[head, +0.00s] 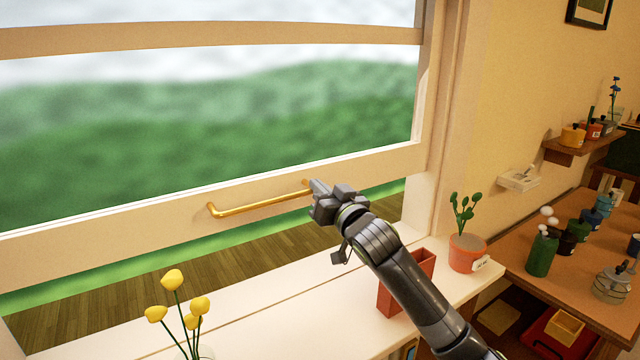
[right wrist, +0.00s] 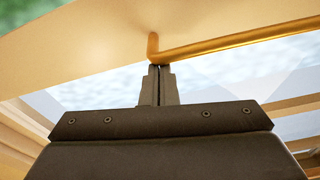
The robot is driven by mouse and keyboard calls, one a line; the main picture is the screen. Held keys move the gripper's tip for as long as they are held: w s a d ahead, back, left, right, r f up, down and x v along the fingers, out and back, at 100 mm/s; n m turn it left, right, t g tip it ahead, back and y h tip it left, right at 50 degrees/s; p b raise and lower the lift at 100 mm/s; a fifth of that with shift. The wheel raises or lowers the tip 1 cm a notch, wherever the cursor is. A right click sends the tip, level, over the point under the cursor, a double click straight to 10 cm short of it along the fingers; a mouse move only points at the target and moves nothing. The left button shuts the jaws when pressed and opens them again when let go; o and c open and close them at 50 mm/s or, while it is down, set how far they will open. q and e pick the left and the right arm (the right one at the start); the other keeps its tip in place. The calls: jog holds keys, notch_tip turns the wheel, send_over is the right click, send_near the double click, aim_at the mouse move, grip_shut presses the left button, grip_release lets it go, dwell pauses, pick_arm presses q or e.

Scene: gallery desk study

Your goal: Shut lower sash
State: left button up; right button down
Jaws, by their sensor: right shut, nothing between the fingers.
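The lower sash (head: 120,213) is a cream window frame, raised, with a gap under its bottom rail that shows a wooden floor and a green strip. A brass bar handle (head: 255,204) runs along the bottom rail. My right gripper (head: 316,188) is at the right end of the handle, its fingers shut and empty. In the right wrist view, the shut fingertips (right wrist: 158,72) are right at the bent end of the brass handle (right wrist: 240,45), below the rail (right wrist: 90,50). I cannot tell whether they touch it. My left gripper is not in view.
The white sill (head: 270,312) runs below the window. On it are yellow flowers (head: 172,280), a red box (head: 420,265) beside my right arm, and a potted plant (head: 467,254). A brown desk (head: 530,285) with several bottles stands at right, under a wall shelf (head: 566,150).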

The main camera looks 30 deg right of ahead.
notch_tip(320, 180, down, 18)
jog(key=b, duration=0.7)
jog(key=shift+r, duration=0.1)
